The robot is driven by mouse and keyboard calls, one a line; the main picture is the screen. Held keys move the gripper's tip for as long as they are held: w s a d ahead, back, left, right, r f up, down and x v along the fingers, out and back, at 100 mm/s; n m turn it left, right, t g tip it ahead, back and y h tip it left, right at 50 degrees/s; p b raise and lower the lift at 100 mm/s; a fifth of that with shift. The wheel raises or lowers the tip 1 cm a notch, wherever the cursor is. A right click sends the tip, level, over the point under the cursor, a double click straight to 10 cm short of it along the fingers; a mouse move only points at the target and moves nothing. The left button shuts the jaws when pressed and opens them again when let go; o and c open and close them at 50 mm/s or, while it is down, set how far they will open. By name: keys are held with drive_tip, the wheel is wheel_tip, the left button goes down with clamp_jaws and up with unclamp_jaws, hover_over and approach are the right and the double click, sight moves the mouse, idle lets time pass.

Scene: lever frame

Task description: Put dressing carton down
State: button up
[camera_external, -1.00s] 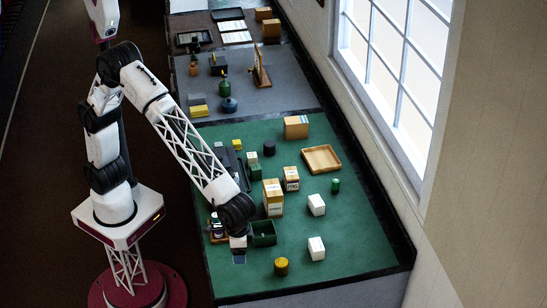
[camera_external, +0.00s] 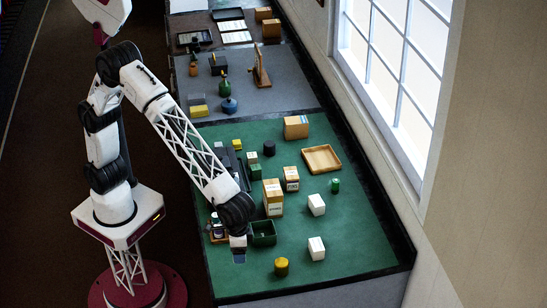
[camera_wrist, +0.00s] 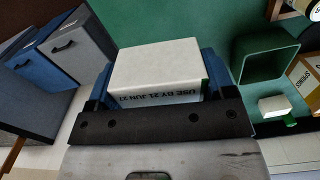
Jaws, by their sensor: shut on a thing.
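My gripper (camera_wrist: 157,84) is shut on a white carton (camera_wrist: 158,66), with a blue finger on each side. Its near face reads "USE BY 21 JUN 27", and green shows at its right edge; its front label is hidden, so I cannot read whether it says dressing. In the external view my gripper (camera_external: 239,250) is low over the near left of the green mat (camera_external: 330,245), just left of a dark green open bin (camera_external: 263,233). The bin also shows in the wrist view (camera_wrist: 268,55). I cannot tell whether the carton touches anything below.
White boxes (camera_external: 316,205) (camera_external: 317,248) and a yellow cylinder (camera_external: 281,266) stand to the right. A wooden tray (camera_external: 321,159) lies further back. Mat between these is bare.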

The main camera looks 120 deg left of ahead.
drive_tip(key=r, duration=0.5)
drive_tip(key=shift+a, duration=0.4)
drive_tip(key=s+a+n, duration=0.3)
drive_tip(key=a, duration=1.5)
drive_tip(key=s+a+n, duration=0.3)
drive_tip(key=a, duration=1.6)
drive_tip(key=s+a+n, duration=0.2)
drive_tip(key=s+a, duration=0.5)
drive_tip(key=a, duration=0.4)
drive_tip(key=s+a+n, duration=0.2)
drive_tip(key=s+a, duration=0.4)
drive_tip(key=a, duration=0.4)
drive_tip(key=f, duration=0.9)
drive_tip(key=shift+s+a+f, duration=0.15)
drive_tip(key=shift+s+a, duration=0.15)
drive_tip(key=shift+s, duration=0.05)
drive_tip(key=shift+w+a, duration=0.1)
hover_over(321, 160)
drive_tip(key=shift+f, duration=0.75)
drive_tip(key=shift+f, duration=1.75)
